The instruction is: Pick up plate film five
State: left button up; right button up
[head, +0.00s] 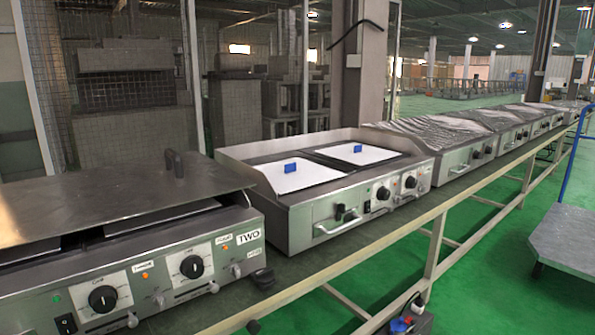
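Two white sheets with small blue tabs lie on the flat top of the middle griddle (335,213). The left sheet (285,177) and the right sheet (358,154) lie side by side, each with its blue tab upright. I see no number on either sheet, so I cannot tell which thing is plate film five. Griddles farther along the line have a shiny, wrinkled clear covering (425,136). Neither of my grippers is in view.
A griddle labelled TWO (196,264) stands front left under a raised metal lid (110,203). The griddles stand in a row on a long bench with a pale rail (395,232). A grey cart (567,240) stands at right.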

aim_at(296, 174)
jog(key=i+l, duration=0.15)
jog(key=l, duration=0.2)
jog(key=i+l+u, duration=0.15)
jog(key=l, duration=0.25)
jog(key=i+l, duration=0.1)
jog(key=l, duration=0.25)
jog(key=u, duration=0.05)
